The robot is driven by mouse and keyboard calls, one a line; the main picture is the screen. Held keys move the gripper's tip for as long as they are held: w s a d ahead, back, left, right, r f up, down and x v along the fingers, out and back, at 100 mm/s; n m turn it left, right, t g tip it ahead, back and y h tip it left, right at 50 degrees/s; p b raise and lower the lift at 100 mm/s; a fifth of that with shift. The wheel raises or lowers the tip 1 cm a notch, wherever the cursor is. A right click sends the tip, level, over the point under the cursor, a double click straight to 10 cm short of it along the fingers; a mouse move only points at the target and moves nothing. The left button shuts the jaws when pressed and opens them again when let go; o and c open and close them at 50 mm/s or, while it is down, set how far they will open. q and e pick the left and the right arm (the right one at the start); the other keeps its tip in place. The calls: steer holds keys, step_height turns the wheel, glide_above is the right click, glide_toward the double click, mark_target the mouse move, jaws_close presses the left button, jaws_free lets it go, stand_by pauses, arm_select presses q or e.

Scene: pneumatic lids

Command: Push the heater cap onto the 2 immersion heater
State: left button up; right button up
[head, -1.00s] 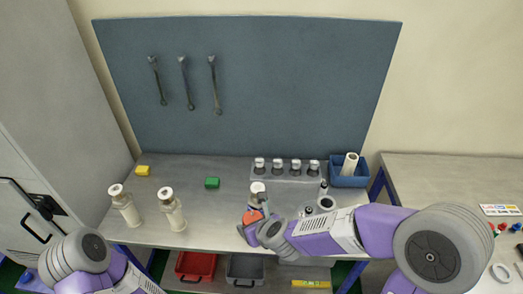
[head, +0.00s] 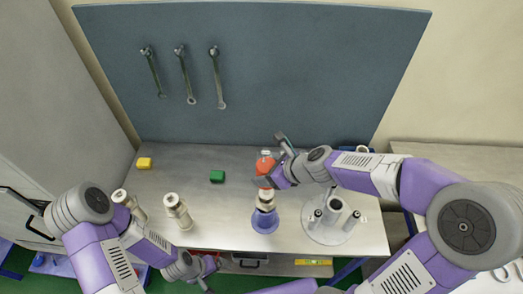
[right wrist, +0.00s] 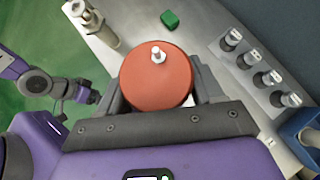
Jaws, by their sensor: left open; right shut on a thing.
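The red-orange heater cap (head: 265,170) with a small pale knob is held in my right gripper (head: 272,180), whose fingers close on both sides of it. It also shows in the right wrist view (right wrist: 157,85), seen from above. In the head view the cap is directly above a cream-topped heater (head: 265,202) with a blue flared base; I cannot tell whether they touch. Two more cream heaters stand upright to the left, one nearer the middle (head: 177,212), one (head: 134,205) partly behind my left arm. My left gripper (head: 208,268) is open and empty near the table's front edge.
A round grey stand (head: 326,236) with upright tubes is right of the held cap. Yellow (head: 144,163) and green (head: 217,176) blocks lie further back. A strip of several small cylinders (right wrist: 262,75) and a blue bin (right wrist: 307,140) show in the right wrist view.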

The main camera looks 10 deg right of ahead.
steer(key=shift+w, duration=0.4)
arm_select(q)
step_height(320, 180, down, 5)
steer(key=b, duration=0.5)
steer(key=shift+w+f, duration=0.1)
steer(key=shift+f, duration=0.05)
arm_select(e)
glide_above(269, 194)
steer(key=f, duration=0.5)
steer(key=shift+w+a+f, duration=0.25)
steer(key=shift+w+f, duration=0.1)
arm_select(q)
step_height(269, 194, down, 6)
steer(key=b, duration=0.7)
steer(key=shift+f, duration=0.2)
arm_select(e)
steer(key=shift+f, duration=3.55)
steer(key=o, duration=1.1)
